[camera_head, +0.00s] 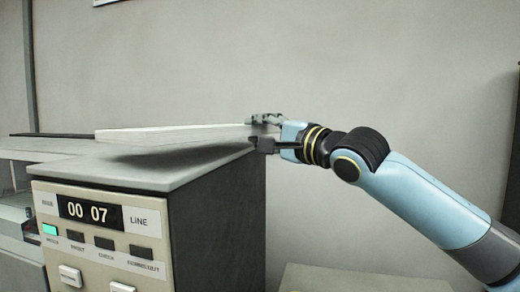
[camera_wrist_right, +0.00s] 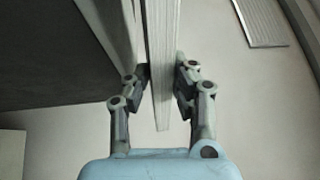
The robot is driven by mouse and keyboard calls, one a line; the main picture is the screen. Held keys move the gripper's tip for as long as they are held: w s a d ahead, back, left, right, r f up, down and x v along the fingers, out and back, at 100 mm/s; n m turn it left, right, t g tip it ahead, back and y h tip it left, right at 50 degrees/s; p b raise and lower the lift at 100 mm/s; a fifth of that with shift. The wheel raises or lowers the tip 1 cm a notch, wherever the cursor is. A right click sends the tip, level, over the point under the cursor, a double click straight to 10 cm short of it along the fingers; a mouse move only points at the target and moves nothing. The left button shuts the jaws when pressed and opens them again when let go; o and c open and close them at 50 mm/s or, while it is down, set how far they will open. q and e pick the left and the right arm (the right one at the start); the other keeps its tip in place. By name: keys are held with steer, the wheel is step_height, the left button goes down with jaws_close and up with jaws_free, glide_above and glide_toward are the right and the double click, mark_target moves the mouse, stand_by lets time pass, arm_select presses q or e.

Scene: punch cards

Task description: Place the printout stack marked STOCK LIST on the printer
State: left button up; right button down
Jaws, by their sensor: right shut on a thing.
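The printer (camera_head: 200,172) is a beige and dark cabinet with a grey top and a front panel reading "00 07 LINE". A white printout stack (camera_head: 170,133) extends level over its top, with a dark shadow below it. The stack seems slightly above the top at its right end; contact farther left cannot be told. My right gripper (camera_head: 262,133) is shut on the stack's right end. In the right wrist view the stack's pale layered edge (camera_wrist_right: 162,60) runs between the two fingers (camera_wrist_right: 162,80). No STOCK LIST marking is readable. My left gripper is out of view.
A dark flat strip (camera_head: 50,135) lies behind the printer top at the left. A low pale surface (camera_head: 350,279) is at the bottom centre. A slatted panel (camera_wrist_right: 262,20) shows at the wrist view's upper right. The wall area above the stack is clear.

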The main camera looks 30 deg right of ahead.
steer(key=shift+s+f, duration=0.1)
steer(key=shift+f, duration=1.7)
steer(key=c, duration=1.1)
jaws_free()
steer(key=shift+c, duration=0.2)
steer(key=shift+f, duration=0.1)
